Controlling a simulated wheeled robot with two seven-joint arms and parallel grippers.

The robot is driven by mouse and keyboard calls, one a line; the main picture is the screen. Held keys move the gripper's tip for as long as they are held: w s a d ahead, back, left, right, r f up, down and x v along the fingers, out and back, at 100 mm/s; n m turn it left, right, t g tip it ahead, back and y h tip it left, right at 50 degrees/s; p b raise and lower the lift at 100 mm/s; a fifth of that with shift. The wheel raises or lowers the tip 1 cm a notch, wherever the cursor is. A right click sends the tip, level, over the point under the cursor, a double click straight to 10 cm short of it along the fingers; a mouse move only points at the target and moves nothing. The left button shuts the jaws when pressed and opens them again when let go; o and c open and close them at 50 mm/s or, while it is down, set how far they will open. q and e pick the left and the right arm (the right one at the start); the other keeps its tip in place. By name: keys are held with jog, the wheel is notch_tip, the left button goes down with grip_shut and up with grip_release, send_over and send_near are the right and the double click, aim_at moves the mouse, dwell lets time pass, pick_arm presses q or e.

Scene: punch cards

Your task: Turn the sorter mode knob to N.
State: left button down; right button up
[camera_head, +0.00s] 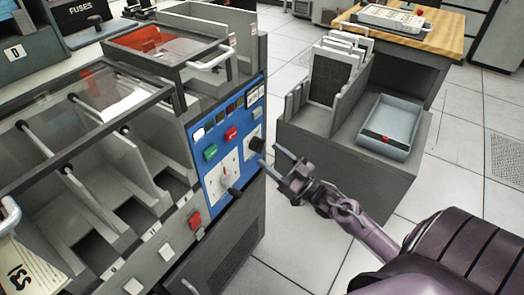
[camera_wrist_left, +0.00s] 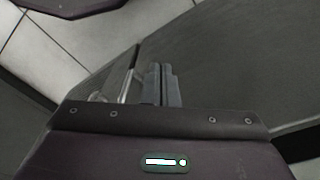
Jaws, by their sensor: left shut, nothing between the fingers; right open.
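The blue control panel (camera_head: 213,135) of the grey sorter carries a black knob (camera_head: 257,144) on a white plate at its right side. Lower left of it is another white plate (camera_head: 214,187) with a light pointer-like control and a black handle (camera_head: 235,192). I cannot read the mode letters or tell which control is the mode knob. My right gripper (camera_head: 270,155) is open, its fingers pointing at the panel just right of the upper black knob. I cannot tell whether they touch it. My left gripper (camera_wrist_left: 161,85) is shut and empty in the left wrist view; it is not in the head view.
Green (camera_head: 210,152) and red (camera_head: 230,133) buttons sit near the knobs. A red switch (camera_head: 194,219) is below. Sorter bins with a glass cover (camera_head: 100,90) lie left. A grey unit with a tray (camera_head: 390,126) stands right. Open floor lies below my right arm.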

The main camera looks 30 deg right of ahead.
aim_at(261, 148)
jog(key=shift+x, duration=1.85)
jog(key=shift+w+f, duration=0.1)
jog(key=c, duration=1)
